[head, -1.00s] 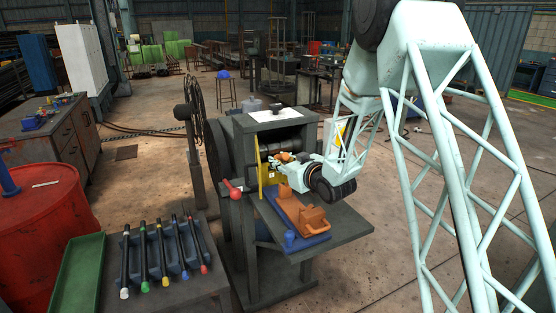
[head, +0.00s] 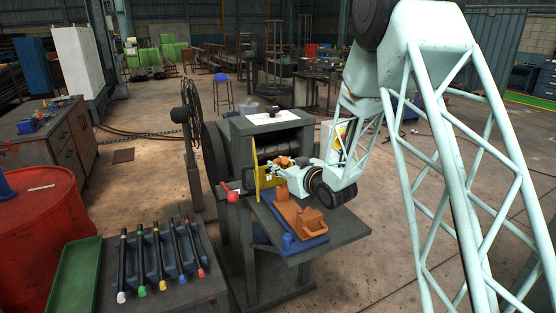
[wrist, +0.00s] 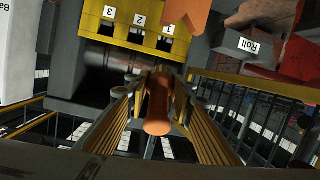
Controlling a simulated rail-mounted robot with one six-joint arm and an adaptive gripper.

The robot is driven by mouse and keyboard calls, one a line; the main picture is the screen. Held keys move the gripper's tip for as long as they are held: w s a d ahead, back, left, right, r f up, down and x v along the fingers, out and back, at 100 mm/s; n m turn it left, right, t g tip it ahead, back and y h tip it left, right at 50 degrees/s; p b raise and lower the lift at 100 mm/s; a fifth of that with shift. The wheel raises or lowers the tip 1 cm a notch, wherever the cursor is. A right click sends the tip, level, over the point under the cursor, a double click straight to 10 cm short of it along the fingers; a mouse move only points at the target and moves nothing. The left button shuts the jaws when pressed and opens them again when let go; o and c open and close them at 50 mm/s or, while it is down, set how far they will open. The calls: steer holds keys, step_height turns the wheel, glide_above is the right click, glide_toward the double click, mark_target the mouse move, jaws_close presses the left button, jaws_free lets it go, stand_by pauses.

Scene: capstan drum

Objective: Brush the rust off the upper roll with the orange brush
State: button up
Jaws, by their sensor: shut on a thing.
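The machine (head: 239,127) stands mid-picture in the head view, its dark rolls (head: 289,154) showing in its front opening. My gripper (head: 285,162) is at this opening, just in front of the rolls. In the wrist view my gripper (wrist: 158,90) is shut on the orange brush, whose round orange handle (wrist: 158,112) points toward the camera between the two fingers. The brush's bristle end is hidden, so I cannot tell whether it touches the upper roll. A yellow panel (wrist: 137,30) numbered 1, 2 and 3 lies beyond the fingers.
A shelf (head: 345,233) juts out below the opening, with a blue tray (head: 312,243) and an orange block (head: 306,221). A red-knobbed lever (head: 233,196) sticks out at left. A rack (head: 170,275) of several colour-tipped tools stands front left, beside a green tray (head: 72,275).

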steer(key=shift+w+a, duration=0.1)
steer(key=shift+w, duration=0.1)
steer(key=shift+w+r+x, duration=0.1)
steer(key=shift+r+x, duration=0.15)
steer(key=shift+x, duration=1)
steer(key=shift+w+r+x, duration=0.1)
steer(key=shift+r+x, duration=0.2)
steer(key=shift+x, duration=0.9)
steer(key=shift+w+r+x, duration=0.1)
steer(key=shift+r+x, duration=0.15)
steer(key=shift+x, duration=1)
steer(key=shift+w+a, duration=0.15)
steer(key=shift+w, duration=0.3)
steer(key=shift+w+d, duration=0.3)
steer(key=shift+d, duration=0.3)
steer(key=shift+w+d, duration=0.25)
steer(key=shift+d, duration=0.35)
steer(key=shift+w+d, duration=0.3)
steer(key=shift+d, duration=0.3)
steer(key=shift+w+d, duration=0.1)
steer(key=shift+d, duration=0.05)
steer(key=shift+w+d, duration=0.45)
steer(key=shift+d, duration=0.35)
steer(key=shift+w+d, duration=0.5)
steer(key=shift+d, duration=0.25)
steer(key=shift+d, duration=0.15)
